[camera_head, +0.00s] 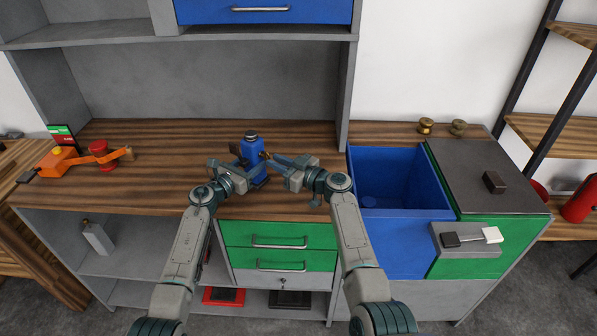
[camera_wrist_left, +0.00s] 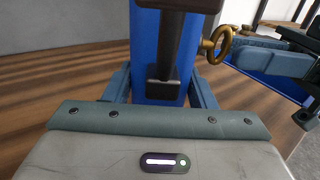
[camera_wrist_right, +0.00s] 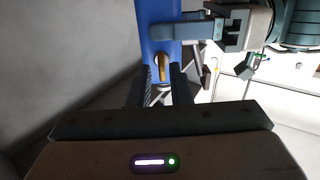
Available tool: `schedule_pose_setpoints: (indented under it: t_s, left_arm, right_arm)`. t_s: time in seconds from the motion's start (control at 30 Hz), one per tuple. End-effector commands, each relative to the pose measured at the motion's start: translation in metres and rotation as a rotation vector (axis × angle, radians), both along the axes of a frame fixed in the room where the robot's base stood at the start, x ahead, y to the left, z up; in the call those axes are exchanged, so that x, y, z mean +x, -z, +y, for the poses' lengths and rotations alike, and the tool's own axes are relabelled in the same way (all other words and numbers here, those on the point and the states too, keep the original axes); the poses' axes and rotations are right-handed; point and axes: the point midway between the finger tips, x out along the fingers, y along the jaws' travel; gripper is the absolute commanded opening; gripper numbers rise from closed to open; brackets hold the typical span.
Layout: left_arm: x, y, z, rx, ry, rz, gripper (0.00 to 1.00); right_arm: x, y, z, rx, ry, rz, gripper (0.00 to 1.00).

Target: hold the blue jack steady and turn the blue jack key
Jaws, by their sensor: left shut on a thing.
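The blue jack (camera_head: 253,152) stands upright on the wooden worktop, and its blue body also fills the middle of the left wrist view (camera_wrist_left: 145,50). My left gripper (camera_head: 246,170) is shut on the jack, one finger on each side of its body, with a dark handle (camera_wrist_left: 170,45) in front. The brass jack key (camera_wrist_left: 217,45) sticks out from the jack's right side; in the right wrist view its ring (camera_wrist_right: 161,66) appears edge-on. My right gripper (camera_head: 273,160) is open, pointing at the key, with its fingertips apart on either side of it. Contact is not clear.
An open blue bin (camera_head: 400,212) is sunk in the counter to the right. Two brass knobs (camera_head: 426,126) stand behind it. An orange device with a red drum (camera_head: 99,153) sits at the left of the worktop. The worktop between that device and the jack is clear.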

Motion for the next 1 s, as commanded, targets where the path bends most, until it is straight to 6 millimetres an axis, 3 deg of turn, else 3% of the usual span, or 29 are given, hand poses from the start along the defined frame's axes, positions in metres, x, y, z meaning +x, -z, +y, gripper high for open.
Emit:
schedule_pose_setpoints:
  t_s: [0.3,0.43,0.97,1.0]
  left_arm:
    - [0.001,-0.002,0.0,0.0,-0.001,-0.004,0.0]
    - [0.001,-0.002,0.0,0.0,-0.001,-0.004,0.0]
    - [0.001,-0.002,0.0,0.001,-0.001,-0.003,0.0]
    - [0.001,-0.002,0.0,0.001,-0.001,-0.003,0.59]
  right_arm:
    - [-0.033,0.003,-0.058,-0.003,0.003,0.002,0.18]
    - [-0.041,0.003,-0.072,-0.003,0.003,0.003,0.18]
    - [-0.046,0.002,-0.081,-0.002,0.001,0.003,0.18]
    - [-0.046,0.002,-0.081,-0.002,0.001,0.003,0.18]
